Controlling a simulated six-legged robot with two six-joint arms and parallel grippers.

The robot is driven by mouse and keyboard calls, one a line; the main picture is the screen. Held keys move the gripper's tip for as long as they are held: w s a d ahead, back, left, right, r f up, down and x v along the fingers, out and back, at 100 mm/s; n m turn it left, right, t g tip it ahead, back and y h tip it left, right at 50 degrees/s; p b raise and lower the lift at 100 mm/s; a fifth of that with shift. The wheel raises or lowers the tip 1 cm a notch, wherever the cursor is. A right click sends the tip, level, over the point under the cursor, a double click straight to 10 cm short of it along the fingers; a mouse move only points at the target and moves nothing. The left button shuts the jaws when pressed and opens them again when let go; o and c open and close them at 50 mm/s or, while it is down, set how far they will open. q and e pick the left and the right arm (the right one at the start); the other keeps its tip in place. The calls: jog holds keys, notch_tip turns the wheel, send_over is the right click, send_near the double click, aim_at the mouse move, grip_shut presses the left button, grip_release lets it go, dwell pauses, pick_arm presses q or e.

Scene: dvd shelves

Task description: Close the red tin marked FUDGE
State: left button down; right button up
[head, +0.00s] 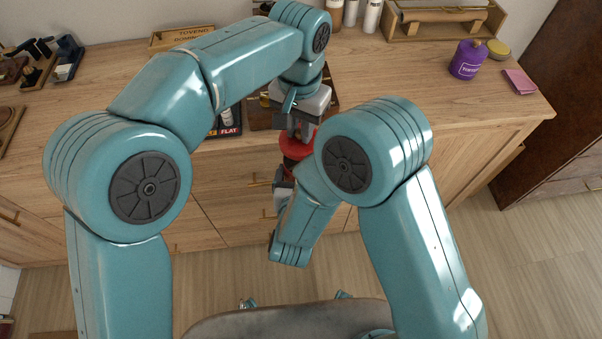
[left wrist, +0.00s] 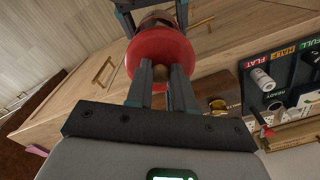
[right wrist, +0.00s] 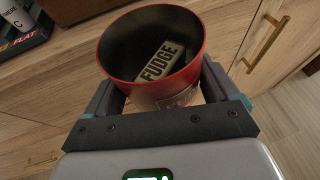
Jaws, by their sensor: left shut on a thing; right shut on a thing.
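The red tin (right wrist: 125,80) is open at the top in the right wrist view. A pale piece marked FUDGE (right wrist: 160,62) shows inside it, and faint lettering shows on its outer wall. My right gripper (right wrist: 160,92) is shut around the tin's sides. A round red lid (left wrist: 148,45) with a brown knob (left wrist: 160,73) is in my left gripper (left wrist: 160,76), whose fingers are shut on the knob. In the head view the lid (head: 295,148) hangs under my left gripper (head: 298,132), in front of the counter. The lid hides most of the tin in the left wrist view.
The wooden counter (head: 400,90) has drawers with handles below its front edge. A tray marked FLAT (head: 229,130) lies near that edge.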

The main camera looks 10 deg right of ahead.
aim_at(302, 146)
pick_arm(q)
jog(key=shift+s+d, duration=0.1)
jog(key=shift+d, duration=0.1)
jog(key=shift+f, duration=1.95)
jog(key=shift+f, duration=0.9)
jog(key=shift+f, duration=0.6)
jog(key=c, duration=0.9)
grip_release()
